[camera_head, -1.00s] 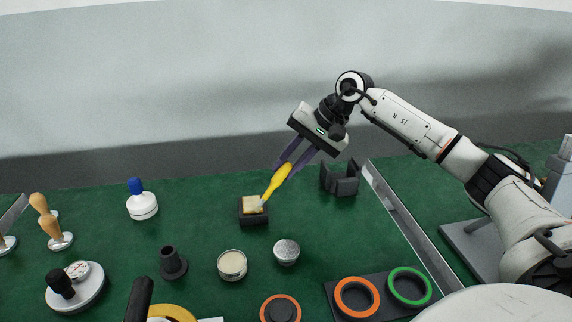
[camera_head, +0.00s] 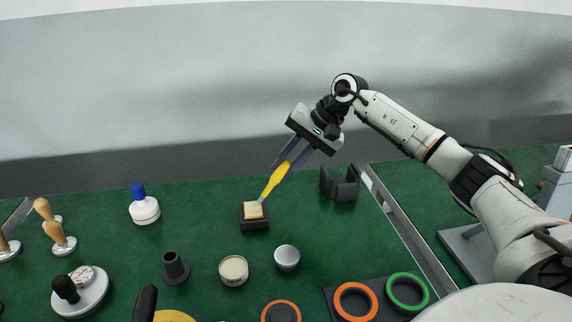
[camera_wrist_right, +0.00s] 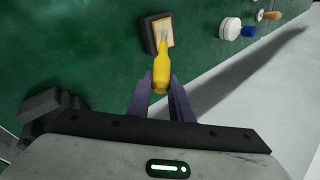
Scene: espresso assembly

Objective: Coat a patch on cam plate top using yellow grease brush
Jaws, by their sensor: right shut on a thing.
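My right gripper (camera_head: 292,158) is shut on the yellow grease brush (camera_head: 274,180), with the brush tilted and its tip pointing down to the left. The brush tip is at the cream-coloured top of a small black block (camera_head: 254,224); I cannot tell whether it touches. In the right wrist view the brush (camera_wrist_right: 161,70) sits between the purple fingers (camera_wrist_right: 163,95), its bristles over the cream pad of the block (camera_wrist_right: 148,36). I cannot tell for sure which part is the cam plate. My left gripper is not in view.
A black holder (camera_head: 340,184) stands right of the brush. An open cream-filled tin (camera_head: 233,270) and a silver-topped tin (camera_head: 287,257) stand in front of the block. A metal rail (camera_head: 405,230) runs at right. Green mat lies between.

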